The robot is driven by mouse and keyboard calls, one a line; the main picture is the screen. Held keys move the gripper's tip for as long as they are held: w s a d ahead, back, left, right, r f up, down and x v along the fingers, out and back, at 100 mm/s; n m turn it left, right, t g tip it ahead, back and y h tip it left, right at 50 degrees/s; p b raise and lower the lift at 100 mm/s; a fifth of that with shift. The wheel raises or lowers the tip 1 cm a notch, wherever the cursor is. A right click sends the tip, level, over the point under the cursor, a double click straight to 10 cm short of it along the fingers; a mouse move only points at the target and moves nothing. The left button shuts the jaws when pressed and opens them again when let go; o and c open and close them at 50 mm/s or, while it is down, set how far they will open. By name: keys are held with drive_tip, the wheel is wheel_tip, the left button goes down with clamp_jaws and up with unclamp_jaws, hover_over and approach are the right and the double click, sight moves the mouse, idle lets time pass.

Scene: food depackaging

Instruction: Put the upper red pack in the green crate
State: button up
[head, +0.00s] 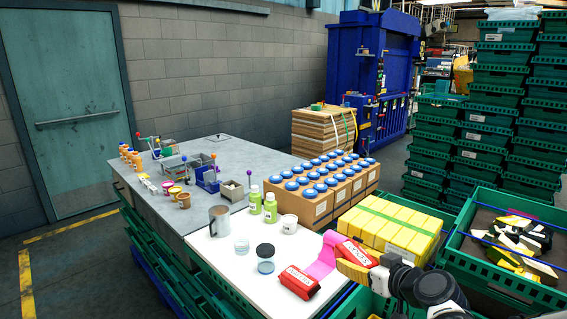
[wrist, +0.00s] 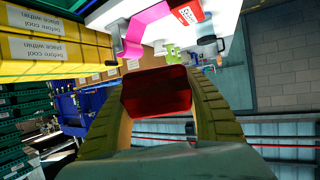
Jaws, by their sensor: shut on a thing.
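One red pack (head: 357,252) with a white label is held at the right edge of the white table top, beside a pink holder (head: 322,262). My gripper (head: 354,265) is shut on this pack. In the wrist view the pack (wrist: 157,92) sits dark red between the two fingers of my gripper (wrist: 160,82). A second red pack (head: 299,281) lies on the white table, nearer the front; it also shows in the wrist view (wrist: 187,11). A green crate (head: 492,283) stands at right with black and yellow things in it. My arm partly hides another green crate (head: 352,303) below.
Yellow boxes (head: 393,222) with a green strap stand just behind my gripper. Brown cartons with blue-topped jars (head: 318,198) stand further back. Green bottles (head: 270,208), a grey mug (head: 219,220) and small jars are on the table. Tall stacks of green crates (head: 488,120) rise behind.

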drive_tip(key=s, duration=0.2)
drive_tip(key=m+h, duration=0.1)
drive_tip(key=shift+s+d+r+t, duration=0.15)
drive_tip(key=shift+s+d+t, duration=0.15)
drive_tip(key=shift+s, duration=0.1)
drive_tip(key=w+a+n+g+y, duration=0.1)
drive_tip(key=w+n+y, duration=0.1)
drive_tip(key=w, duration=0.4)
drive_tip(key=w+a+f+n+g+y, duration=0.1)
drive_tip(key=w+n+g+y, duration=0.1)
drive_tip(key=w, duration=0.5)
drive_tip(key=shift+w+a+f+n+y, duration=0.25)
drive_tip(key=shift+w+f+n+y, duration=0.05)
drive_tip(key=shift+n+y, duration=0.4)
drive_tip(key=b, duration=0.4)
hover_over(298, 277)
drive_tip(key=f, duration=0.6)
drive_tip(key=shift+w+d+f, duration=0.1)
drive_tip(key=shift+d+f, duration=0.3)
drive_tip(key=f+b, duration=0.1)
drive_tip(key=a+f+b, duration=0.1)
drive_tip(key=f, duration=0.1)
drive_tip(key=shift+f, duration=0.4)
